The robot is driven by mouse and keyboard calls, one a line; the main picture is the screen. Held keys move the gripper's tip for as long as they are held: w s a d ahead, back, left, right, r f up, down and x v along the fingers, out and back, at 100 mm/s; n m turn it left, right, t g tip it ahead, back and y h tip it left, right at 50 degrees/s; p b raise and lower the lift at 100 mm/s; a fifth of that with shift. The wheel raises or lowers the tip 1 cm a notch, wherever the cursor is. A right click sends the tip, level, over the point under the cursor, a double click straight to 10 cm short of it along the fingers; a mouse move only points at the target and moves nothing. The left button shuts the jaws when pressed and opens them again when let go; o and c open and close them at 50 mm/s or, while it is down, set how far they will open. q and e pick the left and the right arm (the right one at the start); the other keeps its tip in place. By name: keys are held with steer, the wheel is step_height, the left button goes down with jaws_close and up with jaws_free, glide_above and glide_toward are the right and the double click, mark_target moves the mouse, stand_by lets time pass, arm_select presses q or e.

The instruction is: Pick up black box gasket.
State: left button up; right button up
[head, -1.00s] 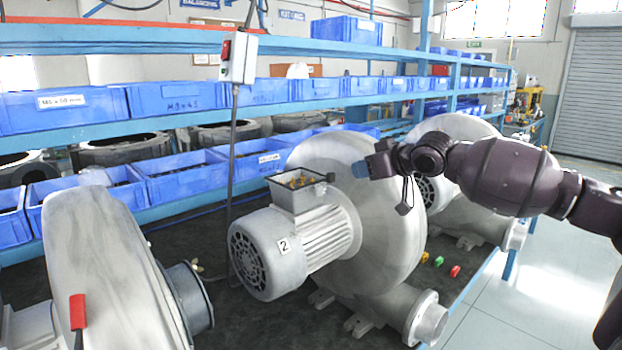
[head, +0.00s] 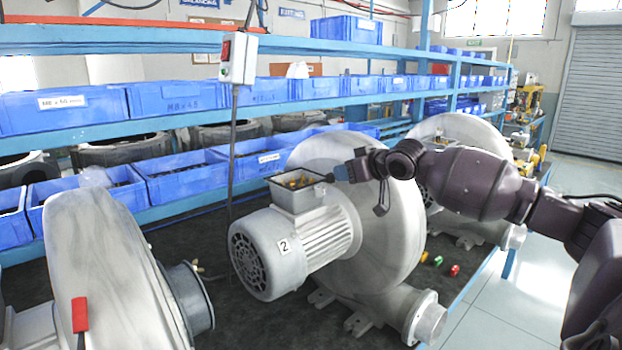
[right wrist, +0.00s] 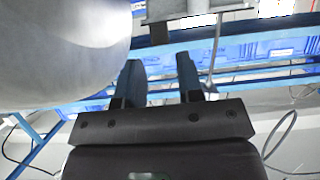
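The open terminal box (head: 299,196) sits on top of the grey motor marked 2, with brass-coloured parts inside. A thin dark edge runs around its top rim; I take this to be the black box gasket (head: 279,181), though it is too small to be sure. My right gripper (head: 338,173) is just right of the box, at about rim height in the picture, and looks apart from it. In the right wrist view my right gripper (right wrist: 158,70) has its two fingers spread with nothing between them. A grey box-like part (right wrist: 185,10) shows beyond them at the top. My left gripper is not in view.
The large round blower housing (head: 385,225) stands close under my right arm. Another blower (head: 110,260) is at the left. Blue bins (head: 180,178) line the rack behind. Green, yellow and red small parts (head: 438,261) lie on the dark bench at the right.

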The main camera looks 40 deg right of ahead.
mark_target(332, 174)
steer(key=p+x, duration=0.1)
steer(key=x, duration=0.2)
steer(key=shift+w+a, duration=0.1)
steer(key=shift+w, duration=0.2)
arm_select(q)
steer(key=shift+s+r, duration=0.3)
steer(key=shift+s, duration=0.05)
arm_select(e)
steer(key=shift+w+f, duration=0.4)
steer(key=shift+w, duration=0.2)
steer(key=shift+c, duration=0.5)
jaws_close()
